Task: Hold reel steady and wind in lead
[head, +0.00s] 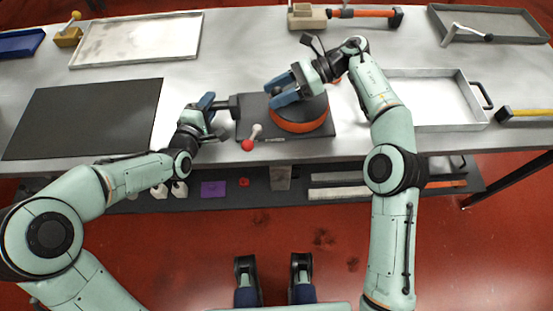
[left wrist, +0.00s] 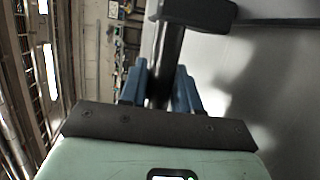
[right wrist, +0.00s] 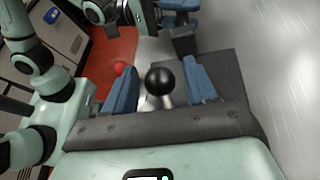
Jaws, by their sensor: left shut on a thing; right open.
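The reel (head: 300,122), an orange-rimmed disc with a dark top, sits on a dark base plate (head: 325,129) near the table's front edge. My left gripper (head: 211,106) is shut on a dark bar (head: 229,103) at the plate's left side; the bar also shows between its fingers in the left wrist view (left wrist: 166,62). My right gripper (head: 283,90) is open over the reel. A black ball knob (right wrist: 160,81) on a metal stem shows between its fingers in the right wrist view, apart from both. The reel is largely hidden there. I cannot make out a loose lead.
A red-knobbed lever (head: 248,145) stands at the plate's front left. A black mat (head: 85,118) lies left, and a metal tray (head: 430,125) right. Another tray (head: 135,40) and a clamp-like tool (head: 345,15) lie behind. A lower shelf (head: 330,185) holds small items.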

